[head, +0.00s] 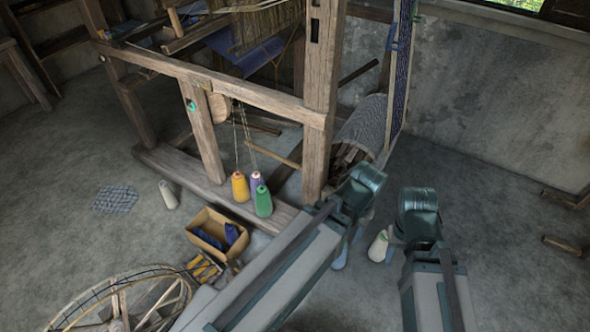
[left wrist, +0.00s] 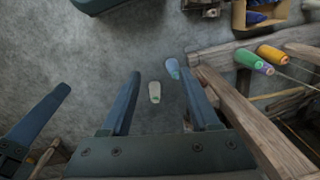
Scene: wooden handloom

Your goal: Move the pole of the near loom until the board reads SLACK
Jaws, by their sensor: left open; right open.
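The near loom (head: 318,90) is a heavy wooden frame in the middle of the head view. A pale slanting pole (head: 277,154) shows low inside it, beside the warp roll (head: 362,130); I cannot tell if it is the task's pole. No board with readable words shows. My left gripper (left wrist: 158,72) is open, its two blue fingers apart over the floor beside the loom's foot beam in the left wrist view. Neither gripper visibly holds the pole.
Yellow, purple and green yarn cones (head: 239,186) stand by the foot beam. A cream cone (left wrist: 154,92) stands on the floor below my left fingers. A box of yarn (head: 209,228) and a spinning wheel (head: 125,302) lie front left.

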